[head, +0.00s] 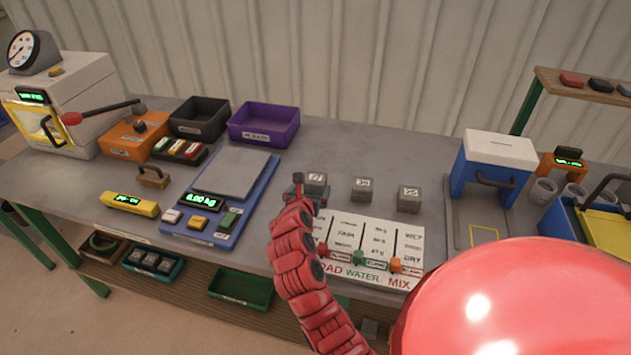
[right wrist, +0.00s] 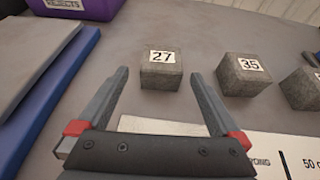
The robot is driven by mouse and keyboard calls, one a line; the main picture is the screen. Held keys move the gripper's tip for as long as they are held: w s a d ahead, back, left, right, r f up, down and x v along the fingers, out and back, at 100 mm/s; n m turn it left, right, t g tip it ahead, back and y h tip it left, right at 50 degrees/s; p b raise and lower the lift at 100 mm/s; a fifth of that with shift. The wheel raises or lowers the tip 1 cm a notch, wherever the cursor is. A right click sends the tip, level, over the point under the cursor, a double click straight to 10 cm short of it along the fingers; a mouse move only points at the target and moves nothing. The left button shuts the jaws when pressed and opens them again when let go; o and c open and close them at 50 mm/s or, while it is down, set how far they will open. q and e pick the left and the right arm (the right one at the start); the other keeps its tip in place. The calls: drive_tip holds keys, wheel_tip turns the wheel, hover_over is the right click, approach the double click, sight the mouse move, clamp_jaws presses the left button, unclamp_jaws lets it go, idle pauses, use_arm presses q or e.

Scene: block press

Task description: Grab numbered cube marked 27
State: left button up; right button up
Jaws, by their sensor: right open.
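The cube marked 27 (right wrist: 161,72) is a grey stone-like block with a white label on top. In the right wrist view it sits on the table just beyond and between the fingertips of my right gripper (right wrist: 160,78). The gripper is open and empty, its two grey fingers apart on either side of the cube's near side. In the head view the cube (head: 316,181) stands leftmost of three, and my right gripper (head: 305,192) reaches it from the near side, partly covering it. My left gripper is not in view.
Beside it stand the cube marked 35 (right wrist: 243,74) and a third cube (head: 409,199). A blue scale (head: 212,236) lies to the left, with a purple bin (head: 264,124) behind. A white panel with sliders (head: 370,240) lies in front of the cubes.

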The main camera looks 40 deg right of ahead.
sight(315, 181)
drive_tip(key=shift+w+d+f, duration=0.3)
drive_tip(key=shift+w+d, duration=0.05)
drive_tip(key=shift+w, duration=0.05)
drive_tip(key=shift+d+r+p+x, duration=0.1)
drive_tip(key=shift+p+x, duration=0.1)
drive_tip(key=shift+x, duration=0.65)
drive_tip(key=shift+d+r+p+x, duration=0.1)
drive_tip(key=shift+r+p+x, duration=0.1)
drive_tip(key=shift+x, duration=0.65)
drive_tip(key=shift+r+p+x, duration=0.1)
drive_tip(key=shift+p+x, duration=0.1)
drive_tip(key=shift+x, duration=0.7)
clamp_jaws()
